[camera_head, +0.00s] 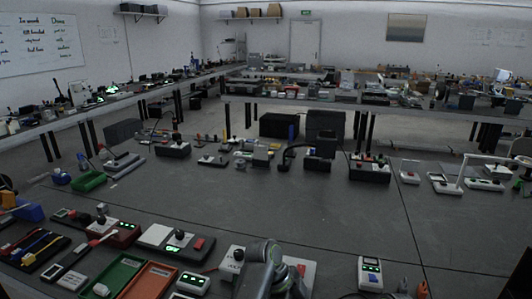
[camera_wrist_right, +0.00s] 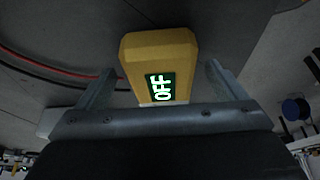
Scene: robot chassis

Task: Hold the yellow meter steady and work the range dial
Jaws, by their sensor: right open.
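My right gripper (camera_wrist_right: 160,68) is open, one finger on either side of the meter, with a visible gap at each side. The meter's lower end is hidden behind the gripper's crossbar. I cannot make out the range dial. I cannot pick out the yellow meter in the head view, where a grey arm link of mine stands at the bottom centre. My left gripper is in neither view.
Red and black cables (camera_wrist_right: 50,78) curve across the grey surface left of the meter. A blue spool-like thing (camera_wrist_right: 294,108) lies to the right. In the head view, a green tray (camera_head: 118,274) and an orange tray (camera_head: 150,282) sit at the near left.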

